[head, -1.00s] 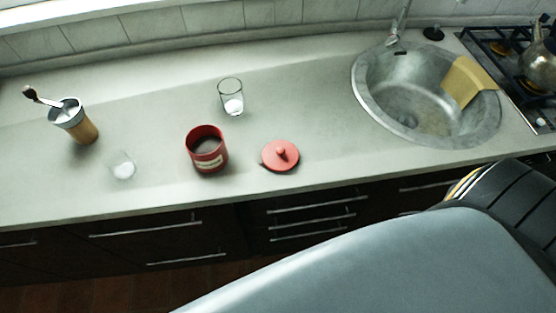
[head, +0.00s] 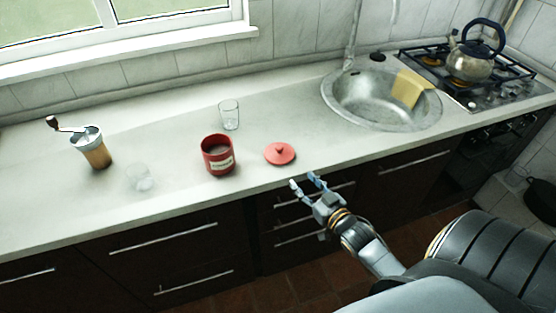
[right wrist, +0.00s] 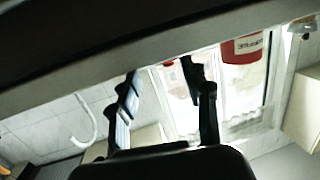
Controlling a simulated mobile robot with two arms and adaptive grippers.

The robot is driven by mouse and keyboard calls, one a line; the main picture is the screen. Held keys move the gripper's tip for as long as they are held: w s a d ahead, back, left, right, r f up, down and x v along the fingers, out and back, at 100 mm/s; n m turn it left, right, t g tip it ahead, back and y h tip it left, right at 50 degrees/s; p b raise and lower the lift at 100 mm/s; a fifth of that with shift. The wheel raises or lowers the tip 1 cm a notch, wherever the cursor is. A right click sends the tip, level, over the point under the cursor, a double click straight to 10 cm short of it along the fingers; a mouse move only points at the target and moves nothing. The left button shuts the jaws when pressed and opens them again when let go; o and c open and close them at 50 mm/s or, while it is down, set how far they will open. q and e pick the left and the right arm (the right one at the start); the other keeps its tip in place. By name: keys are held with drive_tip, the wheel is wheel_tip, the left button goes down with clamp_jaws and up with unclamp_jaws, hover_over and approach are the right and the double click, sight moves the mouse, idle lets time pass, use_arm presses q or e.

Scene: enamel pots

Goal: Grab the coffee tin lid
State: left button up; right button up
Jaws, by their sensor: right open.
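The red coffee tin lid (head: 280,154), round with a small knob, lies flat on the counter just right of the open red coffee tin (head: 217,156). My right gripper (head: 303,181) is open and empty in front of the counter's front edge, a little below and right of the lid in the head view, apart from it. In the right wrist view its two fingers (right wrist: 160,72) are spread. The labelled tin (right wrist: 243,47) appears there upside down at upper right. A small red patch between the fingers may be the lid, mostly hidden. My left gripper is not in view.
A glass (head: 229,114) stands behind the tin. A clear glass (head: 140,178) and a coffee grinder (head: 92,147) stand left. The sink (head: 370,105) and a kettle (head: 470,62) on the stove are to the right. The counter around the lid is clear.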

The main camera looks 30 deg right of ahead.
sight(281, 150)
drive_tip(key=r, duration=0.2)
drive_tip(key=w+r+t, duration=0.1)
drive_tip(key=shift+a+r, duration=0.15)
drive_tip(key=shift+r, duration=0.25)
drive_tip(key=w, duration=0.4)
drive_tip(key=w+p, duration=0.1)
drive_tip(key=w, duration=0.1)
drive_tip(key=shift+d+f, duration=0.2)
drive_tip(key=shift+f, duration=0.15)
drive_tip(key=shift+w+f, duration=0.2)
drive_tip(key=shift+w, duration=3.2)
drive_tip(key=shift+d, duration=0.1)
clamp_jaws()
